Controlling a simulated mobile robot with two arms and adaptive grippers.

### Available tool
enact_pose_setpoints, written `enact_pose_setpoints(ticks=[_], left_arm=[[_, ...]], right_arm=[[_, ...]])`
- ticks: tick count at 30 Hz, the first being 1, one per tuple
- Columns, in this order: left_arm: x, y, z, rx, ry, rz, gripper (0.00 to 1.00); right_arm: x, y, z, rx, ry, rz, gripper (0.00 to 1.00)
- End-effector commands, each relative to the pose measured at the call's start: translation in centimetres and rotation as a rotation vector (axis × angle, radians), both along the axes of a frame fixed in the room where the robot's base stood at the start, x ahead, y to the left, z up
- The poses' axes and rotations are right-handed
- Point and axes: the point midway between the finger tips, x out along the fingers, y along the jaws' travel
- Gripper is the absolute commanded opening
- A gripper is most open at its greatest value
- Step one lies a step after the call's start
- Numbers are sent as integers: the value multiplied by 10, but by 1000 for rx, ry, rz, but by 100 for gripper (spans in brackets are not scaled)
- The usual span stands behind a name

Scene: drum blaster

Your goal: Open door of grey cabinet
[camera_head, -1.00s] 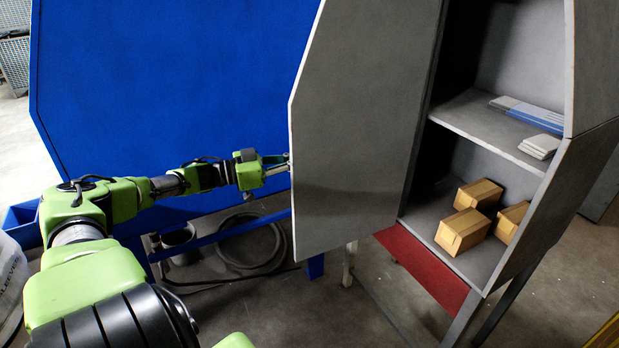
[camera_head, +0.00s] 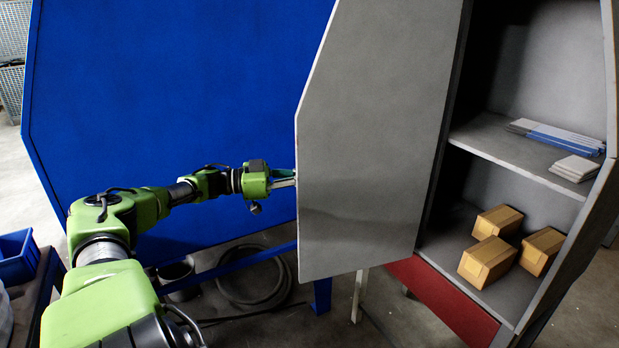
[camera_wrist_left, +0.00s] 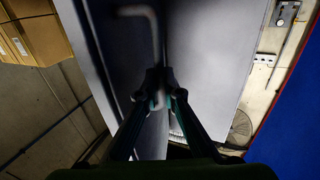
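The grey cabinet (camera_head: 477,135) stands at the right with its front open. Its grey door (camera_head: 380,140) stands open to the left, showing its inner face in the head view. My left gripper (camera_head: 290,178) is at the door's free left edge, with its fingertips partly hidden behind the door. In the left wrist view, a bent grey bar handle (camera_wrist_left: 148,14) runs down between the fingertips of my left gripper (camera_wrist_left: 164,98). The fingers look closed around it. My right gripper is not in view.
A large blue panel (camera_head: 170,100) stands behind my left arm. Cardboard boxes (camera_head: 488,262) lie on the cabinet's lower shelf, and flat packs (camera_head: 555,135) on the upper one. A coiled hose (camera_head: 250,285) lies on the floor. A blue bin (camera_head: 15,258) is at the left.

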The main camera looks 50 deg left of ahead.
Motion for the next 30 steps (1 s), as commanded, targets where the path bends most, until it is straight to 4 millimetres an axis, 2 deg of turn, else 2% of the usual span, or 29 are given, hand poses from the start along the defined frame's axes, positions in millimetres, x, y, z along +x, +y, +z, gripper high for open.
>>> enact_pose_setpoints(ticks=[1,2,3,16,30], left_arm=[[0,-1,0,0,1,-1,12],[0,-1,0,1,1,-1,20],[0,-1,0,1,1,-1,24],[-3,2,0,1,2,0,24],[-40,24,-3,2,12,-3,24]], right_arm=[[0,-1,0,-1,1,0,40],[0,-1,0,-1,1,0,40],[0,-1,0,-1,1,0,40],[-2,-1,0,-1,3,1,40],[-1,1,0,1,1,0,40]])
